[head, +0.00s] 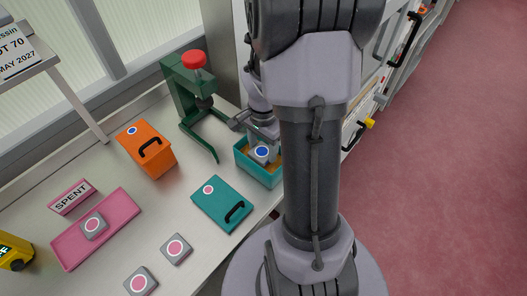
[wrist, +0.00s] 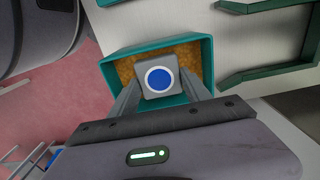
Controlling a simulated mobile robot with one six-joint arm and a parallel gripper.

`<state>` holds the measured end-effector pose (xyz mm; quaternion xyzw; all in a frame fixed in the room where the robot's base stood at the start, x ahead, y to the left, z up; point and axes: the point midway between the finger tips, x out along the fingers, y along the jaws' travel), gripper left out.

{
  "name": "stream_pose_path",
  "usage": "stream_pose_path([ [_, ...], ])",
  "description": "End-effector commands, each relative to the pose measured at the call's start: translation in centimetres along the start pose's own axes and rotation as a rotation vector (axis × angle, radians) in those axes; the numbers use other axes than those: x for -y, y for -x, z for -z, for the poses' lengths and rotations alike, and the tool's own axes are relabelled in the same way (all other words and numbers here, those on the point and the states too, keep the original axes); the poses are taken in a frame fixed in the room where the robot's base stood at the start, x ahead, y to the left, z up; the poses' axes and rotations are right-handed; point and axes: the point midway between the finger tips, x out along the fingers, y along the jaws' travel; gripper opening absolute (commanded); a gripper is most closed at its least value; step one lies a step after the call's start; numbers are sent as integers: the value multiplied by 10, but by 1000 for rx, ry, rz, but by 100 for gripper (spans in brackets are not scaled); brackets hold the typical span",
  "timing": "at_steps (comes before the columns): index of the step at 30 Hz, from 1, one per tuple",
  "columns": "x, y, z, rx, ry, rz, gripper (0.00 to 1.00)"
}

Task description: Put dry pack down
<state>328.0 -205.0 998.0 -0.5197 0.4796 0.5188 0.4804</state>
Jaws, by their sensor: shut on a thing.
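The dry pack, a small grey block with a blue dot ringed in white, is in my gripper (head: 259,141); it shows in the head view (head: 263,155) and the wrist view (wrist: 159,79). My gripper (wrist: 158,92) is shut on it, one finger on each side. The pack is at the mouth of an open teal box (head: 270,178) with orange-brown grains inside, also in the wrist view (wrist: 110,72). I cannot tell whether the pack touches the grains. A teal lid (head: 223,205) with a pink dot and black handle lies on the bench.
A green stand (head: 185,100) with a red knob is behind the box. An orange box (head: 147,150) stands left. A pink tray (head: 115,235) by the SPENT sign (head: 72,197) holds a pink-dotted pack (head: 94,225). Similar packs (head: 176,249) (head: 141,282) lie in front.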

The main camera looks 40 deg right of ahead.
Motion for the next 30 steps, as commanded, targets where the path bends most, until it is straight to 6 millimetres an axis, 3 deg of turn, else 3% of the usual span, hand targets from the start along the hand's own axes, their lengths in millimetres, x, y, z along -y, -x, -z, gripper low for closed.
stream_pose_path([
  [2, 0, -14, 0, 1, 0, -1, 14],
  [11, 0, -15, 0, 0, -1, 0, 14],
  [12, 0, -15, 0, 0, -1, 0, 58],
  [15, 0, -14, 0, 0, -1, 0, 77],
  [25, 0, -10, 0, 0, -1, 0, 77],
  [30, 1, 29, 1, -3, 0, 3, 77],
])
